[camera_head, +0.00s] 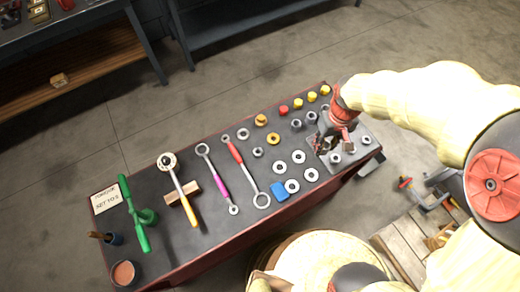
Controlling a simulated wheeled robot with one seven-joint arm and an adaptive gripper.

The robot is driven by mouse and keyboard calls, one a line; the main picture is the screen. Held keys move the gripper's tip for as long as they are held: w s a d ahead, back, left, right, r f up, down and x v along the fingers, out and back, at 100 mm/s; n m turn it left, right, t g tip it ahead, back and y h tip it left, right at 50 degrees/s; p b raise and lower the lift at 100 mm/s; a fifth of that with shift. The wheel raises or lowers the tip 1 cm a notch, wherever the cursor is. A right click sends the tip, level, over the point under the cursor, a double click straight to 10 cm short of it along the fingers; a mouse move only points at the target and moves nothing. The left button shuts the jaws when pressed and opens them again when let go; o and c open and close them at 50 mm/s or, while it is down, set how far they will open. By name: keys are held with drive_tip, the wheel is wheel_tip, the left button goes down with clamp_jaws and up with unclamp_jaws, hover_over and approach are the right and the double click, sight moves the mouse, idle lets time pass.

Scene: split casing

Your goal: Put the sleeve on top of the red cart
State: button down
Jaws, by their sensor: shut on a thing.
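The red cart (185,243) has a dark top with red edges and fills the middle of the head view, running from lower left to upper right. My gripper (322,144) is over the cart's right end, at a light grey plate with small round grey parts. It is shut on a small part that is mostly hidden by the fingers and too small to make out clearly. I take it to be the sleeve. I cannot tell whether that part touches the plate or the cart top.
A wooden pallet (400,250) is at lower right.

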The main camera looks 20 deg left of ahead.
drive_tip(key=w+a+f+b, duration=0.2)
drive_tip(key=w+a+f, duration=0.25)
drive_tip(key=a, duration=0.25)
hover_over(292, 139)
drive_tip(key=f, duration=0.4)
drive_tip(key=shift+s+d+f+b, duration=0.15)
drive_tip(key=shift+d+f+b, duration=0.05)
drive_tip(key=shift+d+b, duration=0.2)
drive_tip(key=shift+w+a+f, duration=0.2)
drive_tip(key=shift+a+f, duration=0.1)
drive_tip(key=shift+f, duration=0.15)
drive_tip(key=shift+a+f+b, duration=0.1)
drive_tip(key=shift+f+b, duration=0.35)
drive_tip(key=shift+f, duration=1.1)
drive_tip(key=shift+f, duration=0.15)
drive_tip(key=c, duration=1.4)
unclamp_jaws()
wheel_tip(292, 139, up, 12)
drive_tip(key=shift+r+p, duration=0.15)
drive_tip(key=shift+p, duration=1.05)
